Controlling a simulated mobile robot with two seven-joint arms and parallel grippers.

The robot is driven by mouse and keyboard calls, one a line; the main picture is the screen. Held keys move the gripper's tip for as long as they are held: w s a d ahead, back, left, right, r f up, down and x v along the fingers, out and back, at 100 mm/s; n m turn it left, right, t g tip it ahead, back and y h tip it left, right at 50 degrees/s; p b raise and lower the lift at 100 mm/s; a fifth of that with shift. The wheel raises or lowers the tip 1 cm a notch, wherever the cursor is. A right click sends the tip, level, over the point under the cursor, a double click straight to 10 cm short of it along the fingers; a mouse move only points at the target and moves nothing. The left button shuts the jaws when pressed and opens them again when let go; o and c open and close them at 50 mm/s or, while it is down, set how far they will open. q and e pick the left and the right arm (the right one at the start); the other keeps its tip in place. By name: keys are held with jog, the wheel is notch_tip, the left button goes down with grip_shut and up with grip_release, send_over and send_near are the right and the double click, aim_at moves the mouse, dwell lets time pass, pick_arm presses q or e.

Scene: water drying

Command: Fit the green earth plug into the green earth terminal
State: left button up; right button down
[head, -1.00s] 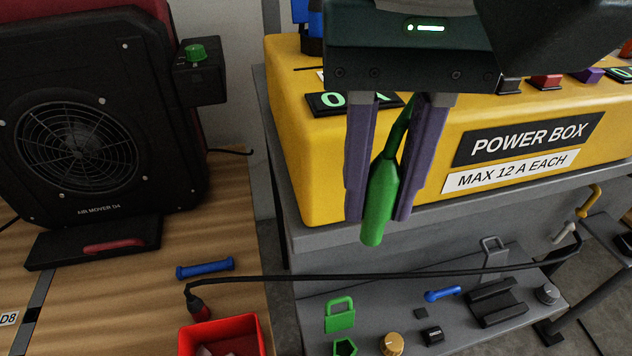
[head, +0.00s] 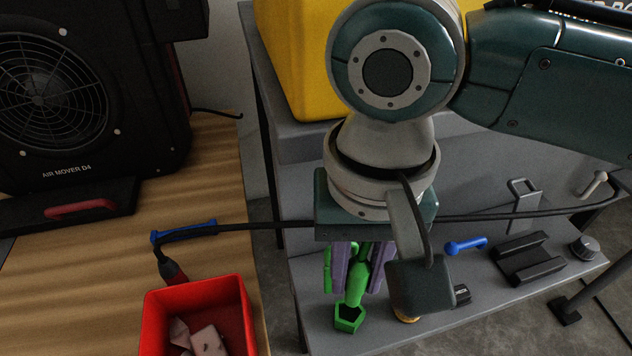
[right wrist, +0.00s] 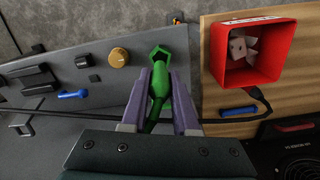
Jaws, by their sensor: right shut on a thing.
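The green earth plug (head: 356,285) is held between the purple fingers of my right gripper (head: 360,270), with its tip pointing down. It also shows in the right wrist view (right wrist: 159,84), with its green lead running back between the fingers. The green earth terminal (head: 346,322) is an angular, open-topped green socket on the grey panel. In the right wrist view the terminal (right wrist: 160,55) lies just beyond the plug's tip, and the two overlap in the picture. I cannot tell whether they touch. My left gripper is not in view.
A green loop handle (head: 328,268) stands by the fingers. An orange knob (right wrist: 118,57) and a blue handle (head: 466,245) are on the panel. A black cable (head: 280,225) crosses behind my gripper. A red bin (head: 152,320) stands on the wooden bench to the left.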

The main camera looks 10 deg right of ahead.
aim_at(352, 295)
notch_tip(352, 295, down, 5)
jog(key=shift+r+b, duration=0.1)
jog(key=shift+b, duration=1.15)
jog(key=c, duration=0.7)
grip_release()
